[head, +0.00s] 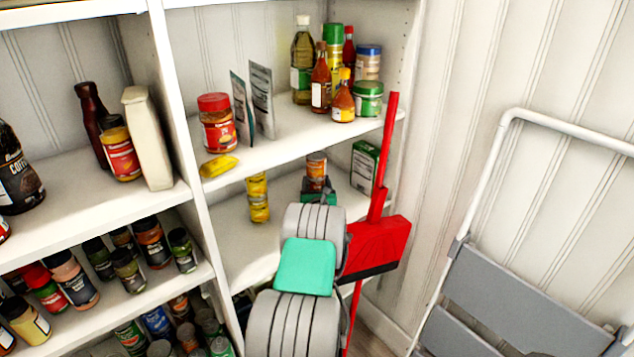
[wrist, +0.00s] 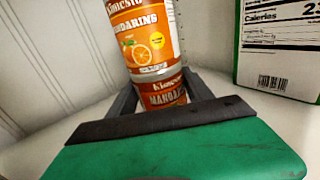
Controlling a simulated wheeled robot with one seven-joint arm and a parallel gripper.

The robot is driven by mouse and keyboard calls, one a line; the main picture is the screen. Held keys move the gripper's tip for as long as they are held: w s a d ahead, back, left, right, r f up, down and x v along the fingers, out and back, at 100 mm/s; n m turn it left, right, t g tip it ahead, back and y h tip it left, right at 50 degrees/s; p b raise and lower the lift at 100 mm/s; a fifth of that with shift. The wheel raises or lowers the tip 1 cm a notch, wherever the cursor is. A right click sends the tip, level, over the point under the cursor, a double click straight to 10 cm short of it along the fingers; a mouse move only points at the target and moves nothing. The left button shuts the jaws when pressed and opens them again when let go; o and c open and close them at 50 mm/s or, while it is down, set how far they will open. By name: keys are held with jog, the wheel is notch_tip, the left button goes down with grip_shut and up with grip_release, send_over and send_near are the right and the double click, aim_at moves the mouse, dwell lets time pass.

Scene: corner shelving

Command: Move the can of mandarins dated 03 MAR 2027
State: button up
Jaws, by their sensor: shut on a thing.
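Two orange cans of mandarins show in the wrist view, one on top of the other. The upper can (wrist: 142,38) has an orange-fruit label and a small yellow sticker; it leans slightly in the picture. The lower can (wrist: 163,93) is between the dark fingers of my gripper (wrist: 160,98), which is shut on it. In the head view the upper can (head: 316,164) shows above my gripper (head: 316,184), and the lower can is mostly hidden. I cannot read a date on either can.
A green-and-white box (head: 364,166) stands close on the right; it also shows in the wrist view (wrist: 280,50). Stacked yellow cans (head: 258,198) stand left on the same shelf. A red dustpan (head: 375,248) and its handle are at the right. Bare shelf lies left of my gripper.

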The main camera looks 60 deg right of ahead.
aim_at(316, 187)
jog(key=shift+w, duration=0.1)
jog(key=o, duration=1.7)
jog(key=shift+a, duration=0.1)
jog(key=v, duration=0.7)
jog(key=shift+a, duration=0.35)
